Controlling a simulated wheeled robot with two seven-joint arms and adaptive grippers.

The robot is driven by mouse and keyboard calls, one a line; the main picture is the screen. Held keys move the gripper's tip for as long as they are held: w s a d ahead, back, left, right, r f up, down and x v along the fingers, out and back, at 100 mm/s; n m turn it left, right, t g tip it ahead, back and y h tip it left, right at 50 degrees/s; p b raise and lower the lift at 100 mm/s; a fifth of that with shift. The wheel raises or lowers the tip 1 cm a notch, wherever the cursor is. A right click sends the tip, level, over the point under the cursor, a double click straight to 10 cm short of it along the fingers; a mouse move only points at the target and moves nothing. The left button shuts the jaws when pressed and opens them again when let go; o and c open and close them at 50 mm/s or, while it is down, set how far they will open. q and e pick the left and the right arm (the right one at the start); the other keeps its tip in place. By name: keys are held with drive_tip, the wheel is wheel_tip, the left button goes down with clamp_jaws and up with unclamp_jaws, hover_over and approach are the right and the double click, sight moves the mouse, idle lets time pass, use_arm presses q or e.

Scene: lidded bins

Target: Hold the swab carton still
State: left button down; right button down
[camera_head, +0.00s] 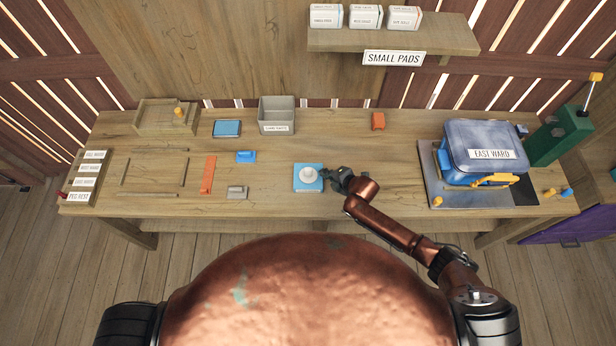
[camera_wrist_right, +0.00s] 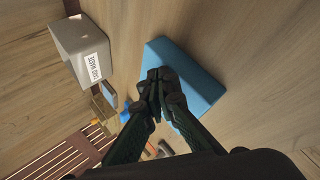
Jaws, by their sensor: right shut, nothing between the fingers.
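A light-blue square box (camera_head: 300,187) with a round white top piece (camera_head: 308,174) stands near the front middle of the table. I take it for the swab carton, but no label on it is readable. My right gripper (camera_head: 327,176) is close against its right side in the head view. In the right wrist view the shut fingertips (camera_wrist_right: 158,76) overlap the edge of the blue box (camera_wrist_right: 203,88), with nothing between them. I cannot tell whether they touch it. The white piece does not show there. My left gripper is not in view.
A grey open bin (camera_head: 277,127) stands behind, also in the wrist view (camera_wrist_right: 84,50). Blue and orange blocks lie left of the carton. A blue lidded "EAST WARD" bin (camera_head: 470,140) stands on a plate at right. A shelf (camera_head: 440,38) holds white boxes.

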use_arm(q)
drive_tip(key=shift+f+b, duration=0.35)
use_arm(e)
drive_tip(key=shift+f, duration=0.45)
idle(1.3)
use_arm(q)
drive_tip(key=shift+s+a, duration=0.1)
use_arm(e)
drive_tip(key=shift+f, duration=0.1)
drive_tip(key=shift+s, duration=0.1)
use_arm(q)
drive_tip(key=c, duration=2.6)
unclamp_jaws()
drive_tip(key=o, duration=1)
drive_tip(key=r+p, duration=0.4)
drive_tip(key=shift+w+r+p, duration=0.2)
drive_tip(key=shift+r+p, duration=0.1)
use_arm(e)
wheel_tip(320, 180, up, 5)
